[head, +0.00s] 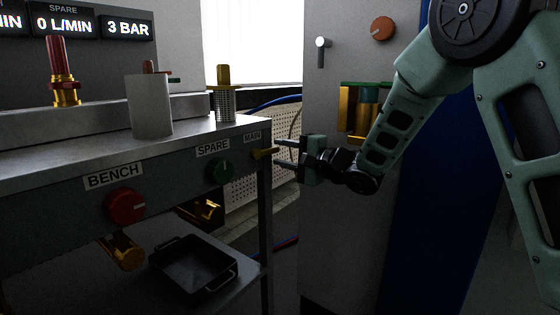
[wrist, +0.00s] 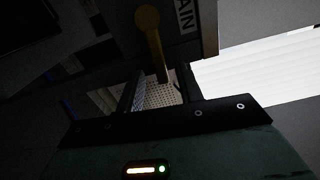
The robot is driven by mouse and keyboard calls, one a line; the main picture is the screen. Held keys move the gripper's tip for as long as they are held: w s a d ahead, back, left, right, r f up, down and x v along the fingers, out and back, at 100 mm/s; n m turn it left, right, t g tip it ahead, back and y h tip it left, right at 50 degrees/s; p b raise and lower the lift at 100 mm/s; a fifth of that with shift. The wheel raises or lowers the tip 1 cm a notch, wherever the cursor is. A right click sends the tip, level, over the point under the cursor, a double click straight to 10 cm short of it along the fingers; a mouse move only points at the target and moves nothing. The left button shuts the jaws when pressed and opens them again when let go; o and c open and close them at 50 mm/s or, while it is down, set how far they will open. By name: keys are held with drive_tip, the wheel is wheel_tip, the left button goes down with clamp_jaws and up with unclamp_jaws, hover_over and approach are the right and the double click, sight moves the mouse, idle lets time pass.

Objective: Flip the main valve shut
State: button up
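The main valve is a yellow lever (head: 264,154) on the bench's front panel, just below the MAIN label (head: 252,136). Its handle points out from the panel toward my gripper. My gripper (head: 277,152) is at the bench's right corner, with its two fingers apart. In the wrist view the lever (wrist: 151,38) hangs from a round hub, and its free end reaches between the fingertips of my gripper (wrist: 160,82). I see gaps beside the handle, so the fingers do not look closed on it. Contact with one finger cannot be told.
A black tray (head: 193,268) sits on the shelf below. A grey cabinet (head: 340,230) stands to the right. A perforated panel (head: 285,125) is behind.

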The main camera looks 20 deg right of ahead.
drive_tip(key=shift+w+a, duration=0.4)
drive_tip(key=shift+w, duration=0.1)
clamp_jaws()
